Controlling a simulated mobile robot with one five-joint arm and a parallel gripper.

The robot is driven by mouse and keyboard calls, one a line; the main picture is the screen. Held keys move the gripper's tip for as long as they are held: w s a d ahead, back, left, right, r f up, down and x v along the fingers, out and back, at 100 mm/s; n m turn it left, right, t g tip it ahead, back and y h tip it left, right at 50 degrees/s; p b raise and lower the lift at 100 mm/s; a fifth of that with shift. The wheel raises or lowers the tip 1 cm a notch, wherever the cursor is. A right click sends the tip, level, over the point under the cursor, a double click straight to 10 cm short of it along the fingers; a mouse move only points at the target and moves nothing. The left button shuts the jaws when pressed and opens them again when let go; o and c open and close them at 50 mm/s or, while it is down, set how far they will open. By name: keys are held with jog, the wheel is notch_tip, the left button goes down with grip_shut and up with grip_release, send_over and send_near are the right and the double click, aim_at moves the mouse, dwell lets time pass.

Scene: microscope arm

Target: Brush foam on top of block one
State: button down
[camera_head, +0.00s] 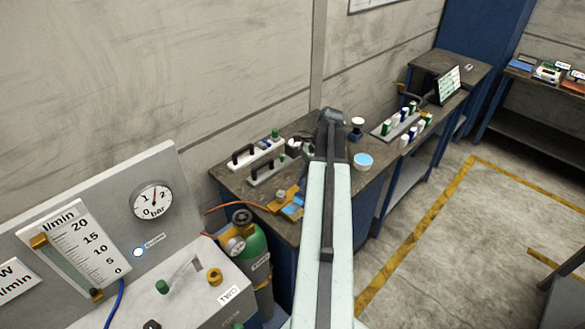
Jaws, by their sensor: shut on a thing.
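My gripper (331,118) is dark, at the far end of my pale arm, over the back of the workbench. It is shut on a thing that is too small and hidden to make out. I cannot tell which is block one. A round white tub (362,162) with light blue contents stands right of my arm. I can make out neither a brush nor foam on a block.
An orange and blue item (289,208) lies at the bench's front left. A dark-topped round item (357,128) stands behind the tub. A rack of green, white and blue bottles (397,122) stands farther right. A gauge panel (105,225) and green cylinder (252,243) stand near left.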

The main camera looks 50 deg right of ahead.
jog(key=w+a+r+m+t, duration=0.2)
jog(key=w+m, duration=0.1)
notch_tip(320, 180, down, 5)
jog(key=b, duration=0.4)
jog(key=shift+w+a, duration=0.1)
jog(key=shift+w, duration=0.05)
